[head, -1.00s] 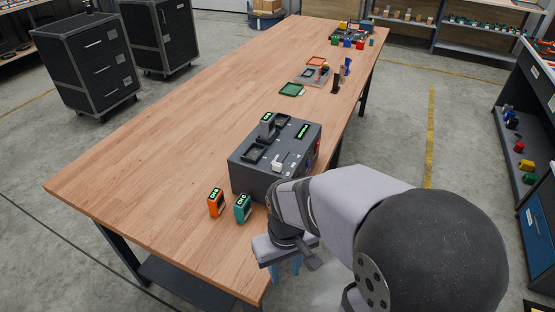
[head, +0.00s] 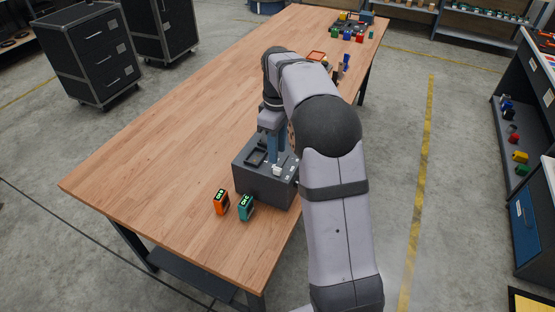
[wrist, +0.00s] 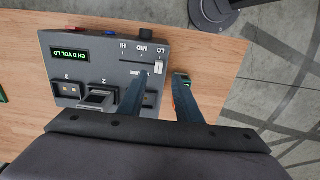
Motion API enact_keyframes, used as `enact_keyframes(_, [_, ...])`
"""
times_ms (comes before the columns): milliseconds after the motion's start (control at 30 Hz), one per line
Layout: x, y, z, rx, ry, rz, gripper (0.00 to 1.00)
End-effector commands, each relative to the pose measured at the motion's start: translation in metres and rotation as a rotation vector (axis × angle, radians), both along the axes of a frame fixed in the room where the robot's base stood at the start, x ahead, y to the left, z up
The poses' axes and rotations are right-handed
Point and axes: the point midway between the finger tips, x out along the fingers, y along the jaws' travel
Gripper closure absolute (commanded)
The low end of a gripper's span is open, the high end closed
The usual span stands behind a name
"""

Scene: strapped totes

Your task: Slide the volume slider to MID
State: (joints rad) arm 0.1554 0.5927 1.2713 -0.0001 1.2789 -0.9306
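The dark grey console (head: 265,183) stands on the table, and it also shows in the wrist view (wrist: 90,42). Its white slider knob (wrist: 158,68) is at the LO end of a track marked HI, MID and LO; the knob also shows in the head view (head: 277,170). The display (wrist: 69,56) reads CH D VOL LO, upside down. My gripper (wrist: 161,76) is open and empty above the console, its blue-grey fingers either side of the knob in the wrist view. Contact cannot be told. In the head view my gripper (head: 272,152) hides part of the console top.
An orange module (head: 221,202) and a teal module (head: 246,207) stand on the table in front of the console. Coloured trays and small parts lie farther back. The table's left side is clear.

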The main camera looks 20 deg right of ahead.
Motion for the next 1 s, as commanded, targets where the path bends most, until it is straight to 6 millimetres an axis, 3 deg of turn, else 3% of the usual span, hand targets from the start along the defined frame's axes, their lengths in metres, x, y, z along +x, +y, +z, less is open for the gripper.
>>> enact_keyframes(333, [0.002,-0.002,-0.006,0.001,0.002,0.011,0.69])
enact_keyframes(800, [0.002,-0.001,-0.060,0.000,0.001,0.010,0.69])
enact_keyframes(1000, [0.002,-0.001,-0.070,0.000,0.000,0.010,0.69])
